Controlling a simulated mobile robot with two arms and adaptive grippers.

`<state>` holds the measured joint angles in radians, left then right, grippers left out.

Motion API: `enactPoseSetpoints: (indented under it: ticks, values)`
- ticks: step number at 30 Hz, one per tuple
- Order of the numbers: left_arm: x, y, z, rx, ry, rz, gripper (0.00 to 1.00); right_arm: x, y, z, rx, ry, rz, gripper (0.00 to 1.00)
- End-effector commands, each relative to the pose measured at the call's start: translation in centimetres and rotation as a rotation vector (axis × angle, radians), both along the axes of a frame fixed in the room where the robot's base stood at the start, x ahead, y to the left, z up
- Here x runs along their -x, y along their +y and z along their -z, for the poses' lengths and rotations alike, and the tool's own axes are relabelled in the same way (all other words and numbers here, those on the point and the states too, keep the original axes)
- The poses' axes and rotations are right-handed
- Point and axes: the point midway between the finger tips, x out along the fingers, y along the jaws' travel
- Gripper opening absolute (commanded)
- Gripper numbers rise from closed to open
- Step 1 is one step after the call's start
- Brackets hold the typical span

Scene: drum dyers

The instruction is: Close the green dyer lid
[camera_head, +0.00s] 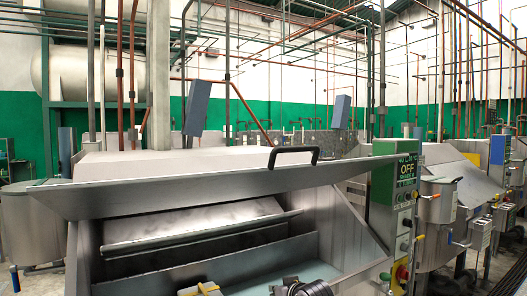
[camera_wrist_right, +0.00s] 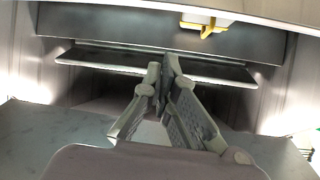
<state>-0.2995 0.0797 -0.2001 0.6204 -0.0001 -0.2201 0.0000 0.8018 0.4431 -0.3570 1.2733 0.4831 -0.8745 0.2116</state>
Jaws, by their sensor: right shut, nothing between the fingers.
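The dyer with the green control panel (camera_head: 395,185) stands in front of me. Its wide grey metal lid (camera_head: 200,190) is raised, with a black handle (camera_head: 293,155) on its upper edge. The tub (camera_head: 120,262) below is open and its inside shows. My right gripper (camera_wrist_right: 163,68) is shut and empty in the right wrist view, its fingertips in front of a dark opening with a ledge. A dark part at the bottom edge of the head view, below the lid, appears to be my right arm or gripper.
A yellow latch (camera_wrist_right: 204,27) shows at the top of the right wrist view. Another dyer with a blue panel (camera_head: 498,150) stands at the right. A steel drum (camera_head: 30,222) stands at the left. Pipes rise behind the lid.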

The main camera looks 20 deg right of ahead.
Motion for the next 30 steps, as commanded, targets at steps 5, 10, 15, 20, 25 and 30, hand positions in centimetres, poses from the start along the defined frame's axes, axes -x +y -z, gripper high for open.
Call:
enactPoseSetpoints:
  ticks: [5, 10, 15, 20, 25, 30]
  values:
    - [0.0, 0.0, -1.7, 0.000, 0.000, 0.000, 0.40, 0.7, 1.0, -22.2, -0.013, -0.197, -0.051, 0.00]
    - [0.0, 0.0, -2.6, 0.000, 0.000, 0.000, 0.40, 5.3, 2.2, -36.5, 0.000, -0.323, -0.099, 0.00]
    - [0.0, 0.0, -3.1, 0.000, 0.001, 0.000, 0.40, 9.1, 2.9, -43.5, 0.017, -0.389, -0.124, 0.00]
    - [0.0, 0.0, -3.5, 0.000, 0.001, 0.000, 0.40, 10.1, 3.3, -45.3, 0.023, -0.405, -0.133, 0.00]
    - [0.0, 0.0, -4.9, 0.000, 0.001, 0.000, 0.40, 8.0, 3.7, -45.4, 0.022, -0.403, -0.133, 0.00]
    - [0.0, 0.0, -7.1, 0.000, 0.001, 0.000, 0.40, 4.6, 4.3, -45.2, 0.021, -0.402, -0.133, 0.00]
